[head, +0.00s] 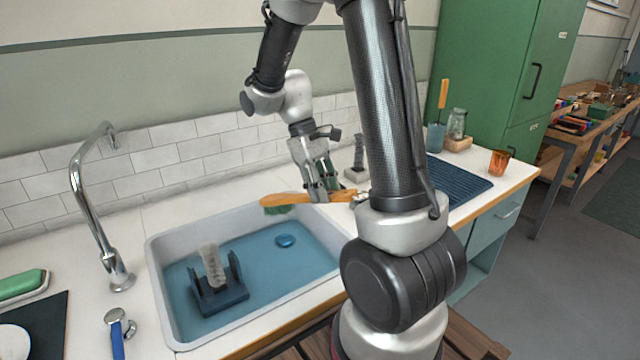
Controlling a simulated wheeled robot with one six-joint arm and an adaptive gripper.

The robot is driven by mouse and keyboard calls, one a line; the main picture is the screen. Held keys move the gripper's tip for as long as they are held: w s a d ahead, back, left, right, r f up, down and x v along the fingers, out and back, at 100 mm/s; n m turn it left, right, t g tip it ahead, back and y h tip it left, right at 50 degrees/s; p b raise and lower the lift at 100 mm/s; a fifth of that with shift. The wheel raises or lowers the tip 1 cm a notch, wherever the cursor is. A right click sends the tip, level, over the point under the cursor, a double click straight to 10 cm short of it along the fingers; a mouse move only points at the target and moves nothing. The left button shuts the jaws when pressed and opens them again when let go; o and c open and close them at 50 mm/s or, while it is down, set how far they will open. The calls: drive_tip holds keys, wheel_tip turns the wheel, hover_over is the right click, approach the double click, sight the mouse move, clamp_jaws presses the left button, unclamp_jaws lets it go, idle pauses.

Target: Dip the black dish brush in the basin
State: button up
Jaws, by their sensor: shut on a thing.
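My gripper (318,192) is shut on a wooden-handled brush (292,199) with green bristles. It holds the brush roughly level above the back right of the basin. The bristle head points left and hangs over the basin's back rim; the handle runs right, its end partly hidden behind my arm. The basin (160,262) is a grey-white sink with blue water in it. I see no plainly black dish brush; the held brush looks wooden and green.
In the basin stand a dark blue rack (222,299) with a pale ribbed piece (212,265) and a round blue thing (285,241). A chrome tap (78,190) rises at the left. A dark ribbed upright piece (359,152) stands behind. A glass jar (457,123) and amber cup (499,161) are right.

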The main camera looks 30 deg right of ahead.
wheel_tip(320, 180, down, 16)
drive_tip(key=shift+f, duration=0.15)
idle(0.9)
idle(0.5)
drive_tip(key=shift+r, duration=8)
drive_tip(key=shift+r, duration=0.1)
drive_tip(key=shift+r, duration=1.9)
